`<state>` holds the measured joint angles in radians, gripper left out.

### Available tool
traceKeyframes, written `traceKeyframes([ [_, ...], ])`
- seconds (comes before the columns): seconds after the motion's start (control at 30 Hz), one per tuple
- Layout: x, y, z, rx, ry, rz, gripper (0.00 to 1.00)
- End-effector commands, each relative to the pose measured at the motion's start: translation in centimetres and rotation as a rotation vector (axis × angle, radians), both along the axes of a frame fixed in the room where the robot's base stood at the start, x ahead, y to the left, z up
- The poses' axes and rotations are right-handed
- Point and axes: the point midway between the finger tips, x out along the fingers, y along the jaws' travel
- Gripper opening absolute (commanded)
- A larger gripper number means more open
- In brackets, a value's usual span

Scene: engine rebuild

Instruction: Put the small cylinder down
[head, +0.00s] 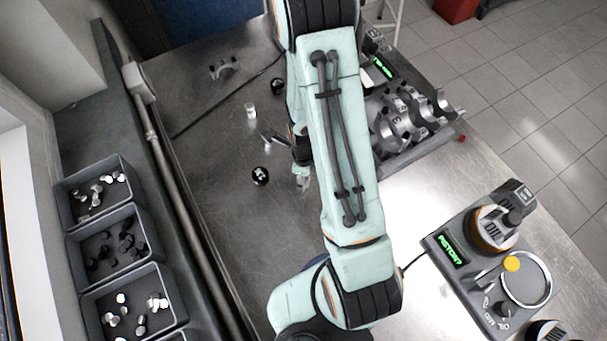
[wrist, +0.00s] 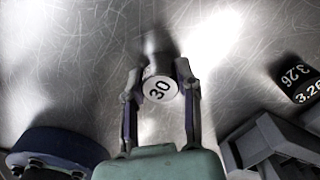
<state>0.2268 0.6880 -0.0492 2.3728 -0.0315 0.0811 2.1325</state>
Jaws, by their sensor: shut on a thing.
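The small cylinder (wrist: 160,91) shows in the wrist view with its pale round end, marked 30, facing the camera. My gripper (wrist: 157,82) is shut on it, with one finger on each side. The metal tabletop (wrist: 75,70) lies behind it. I cannot tell whether the cylinder touches the table. In the head view my arm hides most of the gripper, and I cannot make out the cylinder there.
Bins of small parts (head: 104,246) line the left side. A small pale cylinder (head: 250,112) and a dark round piece (head: 260,176) stand on the table. A grey rack with curved shells (head: 405,120) and a gauge box (head: 490,255) are at right. A black 3.26 label (wrist: 298,82) is near.

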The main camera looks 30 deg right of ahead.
Motion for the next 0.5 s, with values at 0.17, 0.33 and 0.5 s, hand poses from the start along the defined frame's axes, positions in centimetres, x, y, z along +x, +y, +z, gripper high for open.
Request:
traceKeyframes([
  [0.17,0.0,0.0,-0.2,0.0,0.0,0.0,0.58],
  [0.33,0.01,-0.01,-0.19,0.0,0.0,0.0,0.58],
  [0.5,0.04,-0.01,-0.02,-0.001,-0.001,0.0,0.58],
])
